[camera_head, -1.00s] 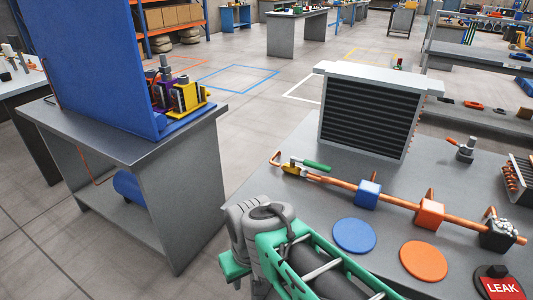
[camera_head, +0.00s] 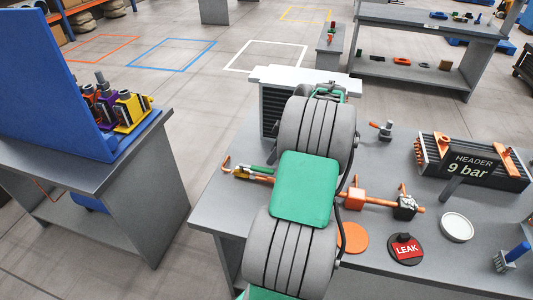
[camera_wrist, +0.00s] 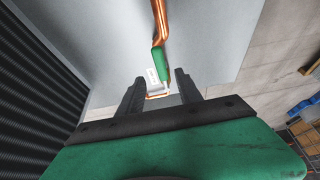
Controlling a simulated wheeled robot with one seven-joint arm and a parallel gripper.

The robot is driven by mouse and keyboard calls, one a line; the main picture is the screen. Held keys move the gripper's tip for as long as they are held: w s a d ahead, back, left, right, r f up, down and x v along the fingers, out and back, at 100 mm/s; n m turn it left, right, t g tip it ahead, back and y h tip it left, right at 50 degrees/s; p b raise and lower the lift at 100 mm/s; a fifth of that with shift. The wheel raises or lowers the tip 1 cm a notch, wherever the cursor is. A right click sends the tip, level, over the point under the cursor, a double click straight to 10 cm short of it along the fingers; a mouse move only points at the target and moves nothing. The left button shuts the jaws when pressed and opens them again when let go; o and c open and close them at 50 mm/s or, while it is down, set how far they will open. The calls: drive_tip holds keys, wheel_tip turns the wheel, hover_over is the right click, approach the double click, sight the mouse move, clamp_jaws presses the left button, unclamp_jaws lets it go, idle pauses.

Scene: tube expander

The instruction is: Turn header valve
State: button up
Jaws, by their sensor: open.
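The header valve has a yellow body (camera_head: 241,173) and a green lever handle (camera_head: 256,169). It sits at the left end of a copper pipe (camera_head: 380,201) on the grey bench (camera_head: 215,212). My arm covers the middle of the pipe in the head view. In the wrist view my gripper (camera_wrist: 159,80) is open, with its two black fingers apart. A green piece that looks like the handle (camera_wrist: 161,65) shows just beyond and between the fingertips, below a copper pipe (camera_wrist: 158,20). I cannot tell whether the fingers touch it. The gripper's fingers are hidden in the head view.
A finned radiator (camera_head: 272,112) stands behind the pipe. An orange block (camera_head: 355,198) and a black block (camera_head: 405,207) sit along the pipe. A sign reading HEADER 9 bar (camera_head: 468,166), a red LEAK sign (camera_head: 407,249) and a white disc (camera_head: 456,226) are on the right.

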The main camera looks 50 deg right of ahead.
sight(264, 168)
drive_tip(key=p+x, duration=0.1)
drive_tip(key=x, duration=0.6)
drive_tip(key=shift+w+f, duration=0.1)
drive_tip(key=shift+f, duration=0.2)
drive_tip(key=shift+c, duration=0.4)
clamp_jaws()
drive_tip(key=shift+r, duration=0.1)
idle(0.4)
